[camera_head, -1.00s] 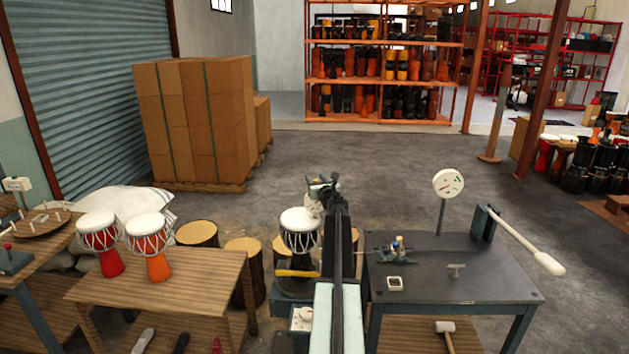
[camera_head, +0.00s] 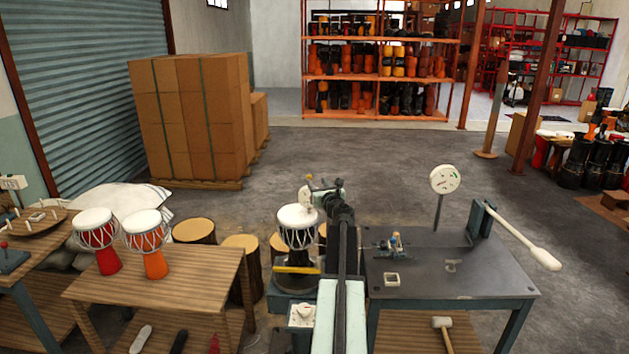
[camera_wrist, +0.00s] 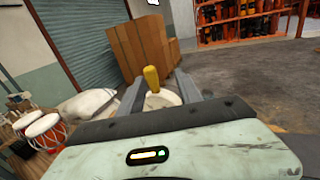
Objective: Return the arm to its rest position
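My gripper (camera_head: 322,190) is at the end of my raised arm, just behind and above the upright drum (camera_head: 298,218) in the head view. In the wrist view its two grey fingers (camera_wrist: 160,84) stand apart, so it is open. A yellow knob (camera_wrist: 151,78) shows between them with clear space beside the right finger. The yellow knob also shows in the head view (camera_head: 309,178). My arm reaches forward from the bottom centre.
A dark bench (camera_head: 470,275) with a dial on a post (camera_head: 445,180) and a long lever (camera_head: 525,238) is on the right. A wooden table (camera_head: 165,275) with two drums is on the left. Boxes (camera_head: 195,115) stand behind. The floor beyond is clear.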

